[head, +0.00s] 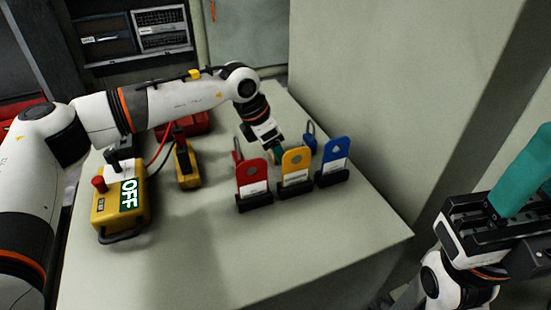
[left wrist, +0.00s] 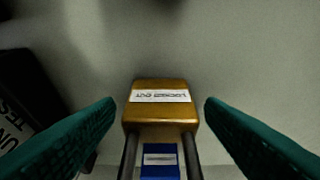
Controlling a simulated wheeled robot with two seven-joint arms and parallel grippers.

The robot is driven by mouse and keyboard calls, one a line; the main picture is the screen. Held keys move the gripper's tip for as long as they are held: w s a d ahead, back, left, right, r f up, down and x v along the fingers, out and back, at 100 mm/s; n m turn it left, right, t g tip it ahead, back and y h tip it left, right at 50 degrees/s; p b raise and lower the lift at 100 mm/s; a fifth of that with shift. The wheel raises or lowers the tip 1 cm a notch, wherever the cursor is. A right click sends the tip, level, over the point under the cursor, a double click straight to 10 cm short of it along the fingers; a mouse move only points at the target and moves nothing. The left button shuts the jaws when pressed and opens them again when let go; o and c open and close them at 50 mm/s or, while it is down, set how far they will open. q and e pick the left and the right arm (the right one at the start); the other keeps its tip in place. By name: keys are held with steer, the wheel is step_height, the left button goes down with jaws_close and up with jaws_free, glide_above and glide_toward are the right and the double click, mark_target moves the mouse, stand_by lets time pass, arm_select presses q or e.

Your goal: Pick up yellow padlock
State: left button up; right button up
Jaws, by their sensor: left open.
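The yellow padlock (left wrist: 160,112), with a white label on its body, shows in the left wrist view. Its two grey shackle bars run down to the bottom edge. My left gripper (left wrist: 158,128) is open, with one teal finger on each side of the padlock and a gap on both sides. In the head view my left gripper (head: 278,150) is low behind the yellow tag (head: 296,160), and the padlock is hidden there. My right gripper (head: 520,185) is at the right edge, away from the table; its opening is unclear.
Red (head: 252,176) and blue (head: 334,156) tags in black holders flank the yellow tag. The blue padlock (head: 310,138) stands close to my left gripper. A yellow OFF box (head: 107,212) and a yellow tester (head: 186,165) are left. The grey table's front (head: 270,255) is clear.

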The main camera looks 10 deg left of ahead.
arm_select(q)
steer(key=shift+f, duration=0.15)
steer(key=c, duration=1.1)
steer(key=shift+c, duration=0.3)
